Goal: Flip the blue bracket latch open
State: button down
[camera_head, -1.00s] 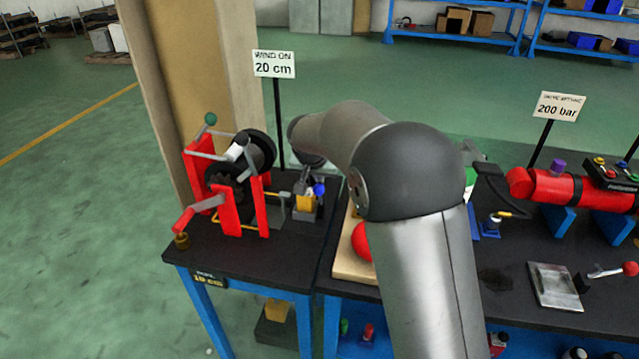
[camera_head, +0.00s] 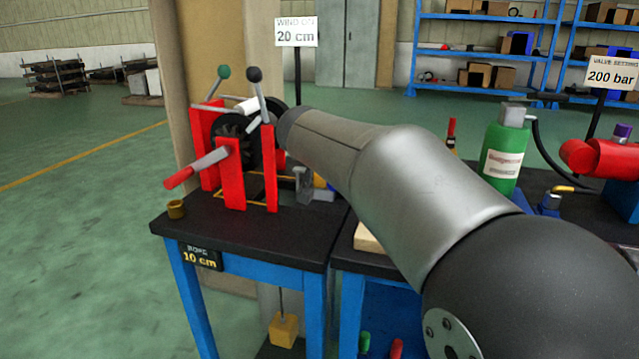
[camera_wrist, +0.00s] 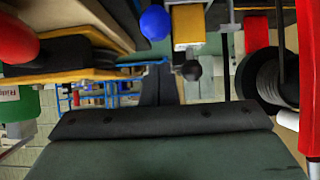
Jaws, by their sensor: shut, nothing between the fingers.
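A small blue bracket (camera_head: 550,203) with a yellow-orange lever (camera_head: 562,189) stands on the right bench, behind my arm. A blue ball knob (camera_wrist: 154,22) beside a yellow block (camera_wrist: 186,27) shows at the top of the wrist view. I cannot tell which is the named latch or whether it is open. My gripper is hidden behind my arm in the head view, near the winch's right side. In the wrist view my gripper's dark fingers (camera_wrist: 158,86) are together and empty, apart from the blue knob. A black ball (camera_wrist: 191,70) appears close beside them.
The red-framed winch (camera_head: 270,178) stands on the left bench, with green-tipped and black-tipped levers. A green bottle (camera_head: 505,158) and red cylinder (camera_head: 597,157) stand on the right.

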jog(key=f+b, duration=0.1)
jog(key=s+f+b, duration=0.1)
jog(key=b, duration=0.1)
jog(key=s+f+b, duration=0.1)
jog(key=b, duration=0.1)
jog(key=shift+a+f, duration=0.1)
jog(key=shift+a, duration=0.15)
jog(key=shift+f, duration=0.1)
dwell(0.3)
jog(key=p+v, duration=0.3)
jog(key=v, duration=0.9)
jog(key=shift+r, duration=0.4)
jog(key=shift+d+p, duration=0.1)
jog(key=shift+p, duration=0.2)
